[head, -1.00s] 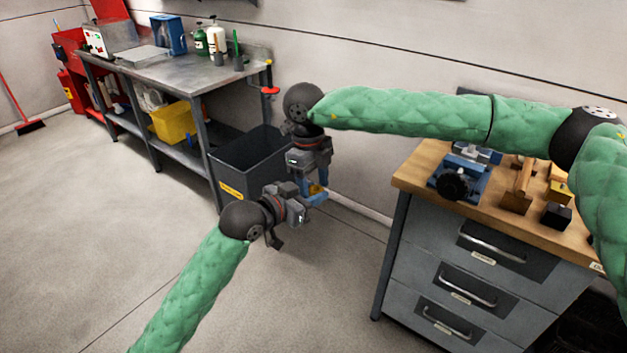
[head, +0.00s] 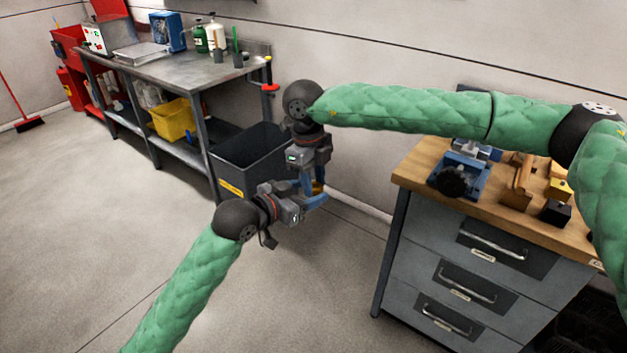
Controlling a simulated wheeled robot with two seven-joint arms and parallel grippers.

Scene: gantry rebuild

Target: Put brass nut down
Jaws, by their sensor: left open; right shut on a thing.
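A small brass nut (head: 318,187) shows as a yellow-gold patch between the blue fingers at the middle of the head view, partly hidden by them. My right gripper (head: 314,188) points down from the arm at upper right and is shut on the nut, holding it in the air. My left gripper (head: 314,202) reaches in from lower left. It is open, its blue fingers close beside and just below the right gripper's fingertips. Whether the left fingers touch the nut cannot be told.
A dark grey bin (head: 250,155) stands behind the grippers, by a metal workbench (head: 215,73) with a yellow tub (head: 172,119) on its shelf. At right, a wood-topped drawer cabinet (head: 425,165) carries a blue vise (head: 462,174) and several blocks.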

